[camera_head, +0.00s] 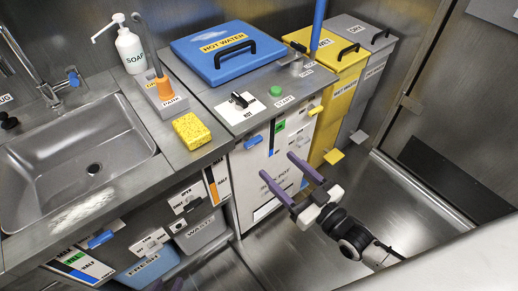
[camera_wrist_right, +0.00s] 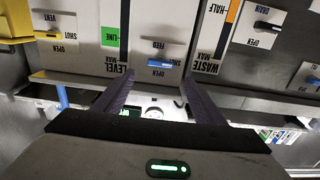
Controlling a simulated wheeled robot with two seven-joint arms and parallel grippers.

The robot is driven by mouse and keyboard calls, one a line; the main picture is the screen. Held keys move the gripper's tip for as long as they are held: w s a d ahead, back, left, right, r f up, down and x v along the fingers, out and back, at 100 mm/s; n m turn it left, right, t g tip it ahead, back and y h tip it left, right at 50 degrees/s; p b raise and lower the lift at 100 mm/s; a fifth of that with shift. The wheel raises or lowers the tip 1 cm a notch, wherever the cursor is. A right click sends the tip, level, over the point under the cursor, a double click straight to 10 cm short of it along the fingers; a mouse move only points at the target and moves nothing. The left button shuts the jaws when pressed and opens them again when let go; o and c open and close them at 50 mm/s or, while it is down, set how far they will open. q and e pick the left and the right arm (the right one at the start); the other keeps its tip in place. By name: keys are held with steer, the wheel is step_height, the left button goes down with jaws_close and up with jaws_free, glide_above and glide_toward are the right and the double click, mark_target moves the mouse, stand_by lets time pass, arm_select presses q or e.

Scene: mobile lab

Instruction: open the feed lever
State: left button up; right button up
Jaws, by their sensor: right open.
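The feed lever has a blue handle (camera_head: 253,142) on the front of the grey cabinet under the hot water lid. In the right wrist view the blue handle (camera_wrist_right: 160,62) lies sideways on the white FEED plate, with SHUT printed near its end and OPEN printed along another edge. My right gripper (camera_head: 278,166) has two purple fingers and is open and empty in front of the cabinet. In the right wrist view its fingertips (camera_wrist_right: 157,78) frame the blue handle on either side, apparently short of it.
A yellow vent lever (camera_wrist_right: 45,36) and a drain lever (camera_wrist_right: 268,26) flank the feed plate. The sink (camera_head: 80,155), a sponge (camera_head: 191,130) and a soap bottle (camera_head: 130,48) are on the left. Yellow and grey bins stand right. The floor (camera_head: 330,235) near my right arm is clear.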

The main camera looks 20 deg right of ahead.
mark_target(255, 144)
steer(key=x, duration=0.9)
steer(key=shift+w+a+b, duration=0.1)
steer(key=shift+w+b, duration=0.1)
steer(key=shift+b, duration=0.15)
